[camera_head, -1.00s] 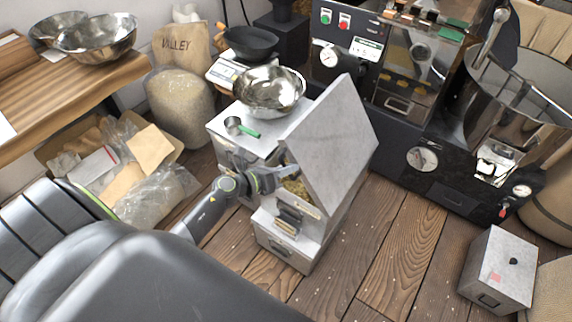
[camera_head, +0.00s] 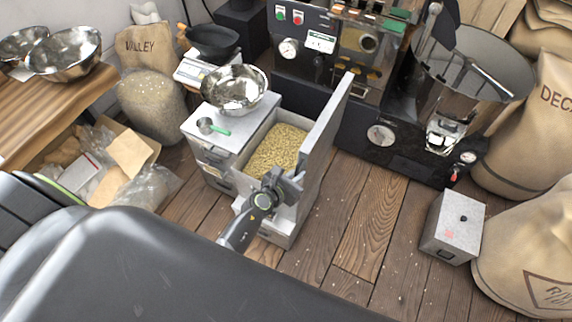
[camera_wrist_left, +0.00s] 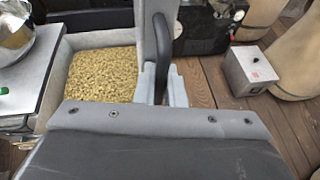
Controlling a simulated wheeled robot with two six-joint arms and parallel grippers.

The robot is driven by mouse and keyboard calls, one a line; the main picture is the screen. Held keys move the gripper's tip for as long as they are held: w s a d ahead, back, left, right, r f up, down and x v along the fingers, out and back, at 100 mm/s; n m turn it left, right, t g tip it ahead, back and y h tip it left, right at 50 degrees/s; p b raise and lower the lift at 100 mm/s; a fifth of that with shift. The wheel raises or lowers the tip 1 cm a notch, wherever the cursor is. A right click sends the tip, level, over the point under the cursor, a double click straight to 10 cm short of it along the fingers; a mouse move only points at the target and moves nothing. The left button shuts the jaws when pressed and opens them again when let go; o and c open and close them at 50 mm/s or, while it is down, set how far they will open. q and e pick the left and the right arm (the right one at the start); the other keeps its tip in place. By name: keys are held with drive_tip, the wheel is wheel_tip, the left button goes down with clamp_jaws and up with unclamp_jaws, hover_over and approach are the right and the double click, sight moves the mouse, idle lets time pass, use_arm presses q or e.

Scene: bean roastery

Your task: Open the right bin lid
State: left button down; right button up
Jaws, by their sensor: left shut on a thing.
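The right bin's grey lid (camera_head: 326,130) stands swung up, close to upright, on the bin's right side. Pale green-tan beans (camera_head: 278,148) show inside the open bin; they also show in the left wrist view (camera_wrist_left: 102,74). My left gripper (camera_head: 284,187) is at the lid's near edge, in front of the bin. In the left wrist view its fingers (camera_wrist_left: 162,86) are closed around the dark lid handle (camera_wrist_left: 162,52), with the lid's edge (camera_wrist_left: 146,35) just beside it. My right gripper is in neither view.
The left bin (camera_head: 208,150) is closed, with a metal bowl (camera_head: 235,90) and a green-handled scoop (camera_head: 208,126) on top. The dark roaster (camera_head: 375,130) stands behind. A small grey box (camera_head: 452,228) and sacks (camera_head: 535,240) are at right. Wooden floor (camera_head: 365,225) between is clear.

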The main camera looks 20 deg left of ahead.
use_arm(q)
drive_tip(key=shift+s+d+f+p, duration=0.1)
drive_tip(key=shift+d+p, duration=0.25)
drive_tip(key=shift+d, duration=0.55)
drive_tip(key=c, duration=1.8)
unclamp_jaws()
drive_tip(key=shift+s, duration=0.1)
drive_tip(key=shift+d+p+v, duration=0.15)
drive_tip(key=shift+p+v, duration=0.15)
drive_tip(key=shift+v, duration=4.05)
drive_tip(key=shift+d+p+v, duration=0.1)
drive_tip(key=shift+p+v, duration=0.2)
drive_tip(key=shift+v, duration=4)
